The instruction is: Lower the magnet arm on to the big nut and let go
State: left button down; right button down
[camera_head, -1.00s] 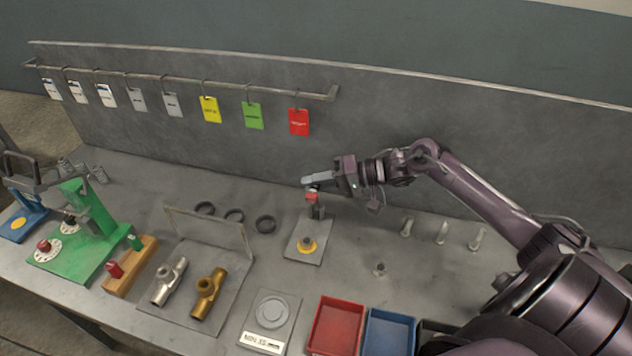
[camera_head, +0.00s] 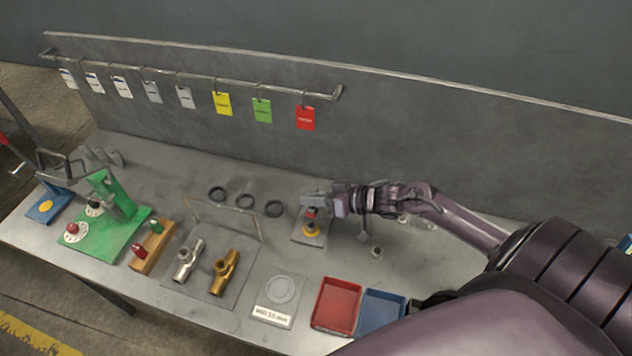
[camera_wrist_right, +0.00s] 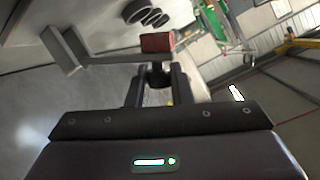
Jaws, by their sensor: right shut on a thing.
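The magnet arm, with a red block (camera_head: 311,211) on it, stands over a small square grey plate (camera_head: 299,238) near the back of the bench. In the right wrist view the grey bar (camera_wrist_right: 105,59) runs from an upright post to the red block. My right gripper (camera_head: 316,199) is shut on the magnet arm at its red end; its fingers meet at a dark round part below the block. My left gripper is not in view.
Three dark rings (camera_head: 245,202) lie left of the plate. A red tray (camera_head: 336,306) and a blue tray (camera_head: 382,312) stand in front. Small grey pegs stand to the right. Tags hang from a rail (camera_head: 190,74) behind. Two pipe fittings (camera_head: 224,272) lie on a panel.

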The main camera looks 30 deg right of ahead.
aim_at(315, 211)
jog(key=f+n, duration=0.1)
jog(key=s+a+f+n+t+h, duration=0.1)
jog(key=shift+s+a+f+n, duration=0.1)
jog(key=shift+a+f+n, duration=0.1)
jog(key=shift+f+n, duration=0.15)
jog(key=shift+s+a+f, duration=0.2)
jog(key=shift+s+f, duration=0.1)
jog(key=shift+f, duration=0.55)
jog(key=c, duration=1.4)
grip_release()
jog(key=shift+c, duration=0.2)
jog(key=shift+o, duration=0.6)
jog(key=shift+w, duration=0.1)
jog(key=shift+b+v, duration=0.4)
jog(key=shift+v, duration=3.55)
jog(key=shift+a, duration=0.1)
